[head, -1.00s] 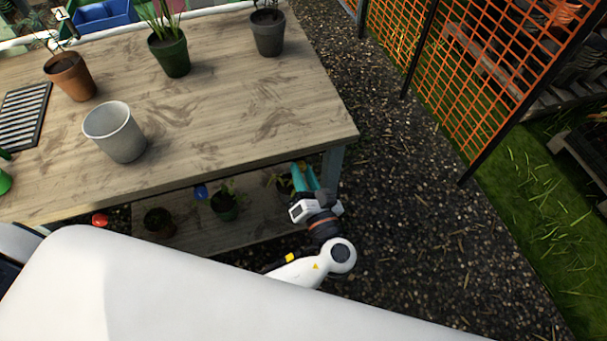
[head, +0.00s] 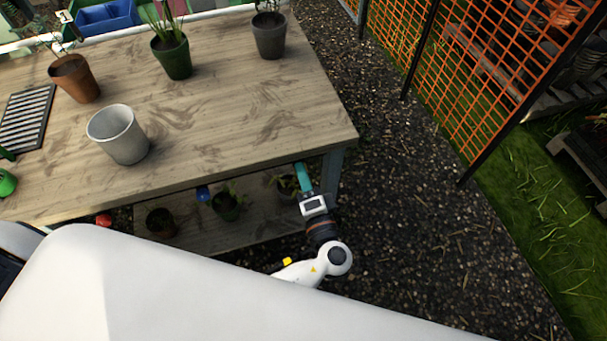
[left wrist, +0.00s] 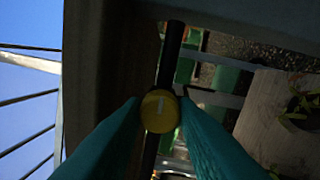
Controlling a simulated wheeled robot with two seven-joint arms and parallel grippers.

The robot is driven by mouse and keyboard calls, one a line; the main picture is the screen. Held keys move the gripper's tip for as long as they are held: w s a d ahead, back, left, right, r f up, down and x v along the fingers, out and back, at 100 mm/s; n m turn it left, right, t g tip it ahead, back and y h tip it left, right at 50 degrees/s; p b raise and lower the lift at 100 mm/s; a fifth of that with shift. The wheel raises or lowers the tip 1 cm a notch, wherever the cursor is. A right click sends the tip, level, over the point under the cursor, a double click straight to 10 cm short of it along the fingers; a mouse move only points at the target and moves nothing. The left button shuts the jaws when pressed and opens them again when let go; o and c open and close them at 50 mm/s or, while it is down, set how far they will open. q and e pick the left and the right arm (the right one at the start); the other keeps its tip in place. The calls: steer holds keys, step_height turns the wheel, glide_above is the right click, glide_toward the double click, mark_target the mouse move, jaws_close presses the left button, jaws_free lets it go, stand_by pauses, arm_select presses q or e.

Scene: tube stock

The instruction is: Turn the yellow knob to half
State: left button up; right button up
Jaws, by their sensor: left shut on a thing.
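The yellow knob (left wrist: 160,111) shows in the left wrist view, round, with a pale line on its face running roughly up and down. My left gripper (left wrist: 160,108) is shut on it, one teal finger on each side. In the head view my left gripper (head: 302,176) is at the table's front edge, near its right corner, with its fingers nearly in line so one covers the other. The yellow knob cannot be made out in the head view. My right gripper is not in view.
A blue knob (head: 203,193) and a red knob (head: 104,220) sit along the front of the wooden table (head: 230,120). Potted plants stand on the lower shelf (head: 190,229) behind my gripper. A grey pot (head: 118,134) stands on the tabletop. Gravel lies open to the right.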

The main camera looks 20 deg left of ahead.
arm_select(q)
steer(key=shift+r, duration=0.1)
stand_by(0.5)
steer(key=o, duration=1)
steer(key=b+v, duration=0.2)
steer(key=v, duration=1)
steer(key=shift+d, duration=0.1)
